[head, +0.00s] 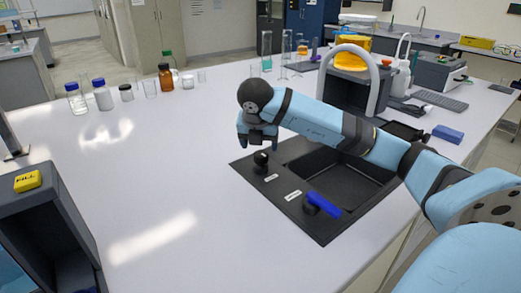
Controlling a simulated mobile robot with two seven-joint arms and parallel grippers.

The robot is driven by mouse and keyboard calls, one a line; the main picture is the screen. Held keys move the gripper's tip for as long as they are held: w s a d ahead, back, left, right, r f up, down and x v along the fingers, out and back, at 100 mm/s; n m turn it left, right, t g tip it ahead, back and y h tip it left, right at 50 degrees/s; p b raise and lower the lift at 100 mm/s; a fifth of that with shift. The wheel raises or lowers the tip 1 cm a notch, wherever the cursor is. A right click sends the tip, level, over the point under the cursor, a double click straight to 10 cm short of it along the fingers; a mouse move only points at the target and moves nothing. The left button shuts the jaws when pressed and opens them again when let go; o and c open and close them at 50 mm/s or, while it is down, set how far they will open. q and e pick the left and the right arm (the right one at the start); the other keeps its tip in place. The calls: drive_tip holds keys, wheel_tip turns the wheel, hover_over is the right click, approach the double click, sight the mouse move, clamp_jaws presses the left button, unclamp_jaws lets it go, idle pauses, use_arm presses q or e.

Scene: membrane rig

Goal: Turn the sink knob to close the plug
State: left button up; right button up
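The black sink (345,172) is set into the white bench, with its basin on the right and a flat black panel on its left side. A small dark knob (261,160) stands on the panel's back part, and a blue lever handle (324,204) on a dark round base is nearer the front. Small white labels lie beside them, too small to read. My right gripper (258,143) points down just above and behind the dark knob; I cannot tell whether it touches it. Its finger gap is unclear. My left gripper is out of view.
A white arched faucet (372,75) rises behind the sink. Several bottles and jars (103,95) stand at the back left. A dark box with a yellow FILL button (27,181) is at the left front. The bench left of the sink is clear.

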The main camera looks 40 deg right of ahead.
drive_tip(key=p+v, duration=0.2)
drive_tip(key=v, duration=0.6)
drive_tip(key=shift+a, duration=0.15)
